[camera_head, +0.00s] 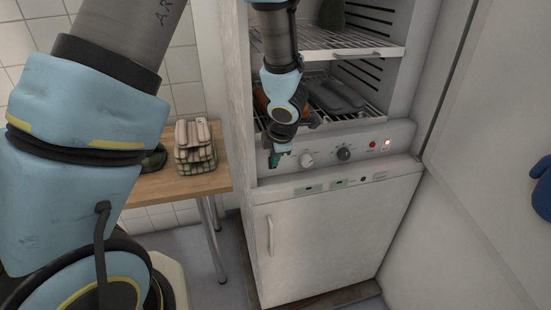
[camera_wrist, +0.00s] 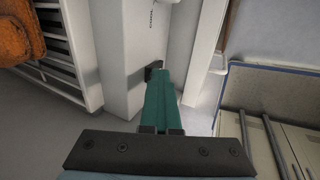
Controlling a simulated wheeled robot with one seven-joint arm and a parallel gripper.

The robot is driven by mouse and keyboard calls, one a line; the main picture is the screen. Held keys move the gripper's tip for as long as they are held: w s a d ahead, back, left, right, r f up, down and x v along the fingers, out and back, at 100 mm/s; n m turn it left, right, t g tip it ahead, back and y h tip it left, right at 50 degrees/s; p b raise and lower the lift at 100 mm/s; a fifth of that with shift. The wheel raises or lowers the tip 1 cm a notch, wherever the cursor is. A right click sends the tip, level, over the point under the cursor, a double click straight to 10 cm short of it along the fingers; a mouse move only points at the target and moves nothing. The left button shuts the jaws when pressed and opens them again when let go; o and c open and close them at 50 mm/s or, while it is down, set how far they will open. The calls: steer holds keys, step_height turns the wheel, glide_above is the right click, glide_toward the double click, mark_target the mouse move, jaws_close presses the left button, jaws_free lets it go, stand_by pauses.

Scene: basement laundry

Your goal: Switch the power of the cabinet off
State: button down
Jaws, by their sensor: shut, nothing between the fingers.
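The white cabinet (camera_head: 330,235) stands open at its upper part. Its control panel (camera_head: 325,163) carries a light knob (camera_head: 307,160), a dark knob (camera_head: 344,154), a small red light (camera_head: 372,145) and a glowing power switch (camera_head: 387,145) at the right end. My gripper (camera_head: 274,160) hangs in front of the panel's left end, left of both knobs and well away from the switch. In the wrist view its teal fingers (camera_wrist: 160,75) are together and empty, close to a small dark part whose identity I cannot tell. I cannot tell whether the fingers touch anything.
Wire shelves (camera_head: 345,52) above the panel hold grey and orange items. An open white door (camera_head: 490,150) stands at right. The space before the panel's right half looks clear.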

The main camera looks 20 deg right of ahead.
steer(key=shift+r, duration=0.1)
steer(key=shift+r+p, duration=0.75)
steer(key=shift+p, duration=0.15)
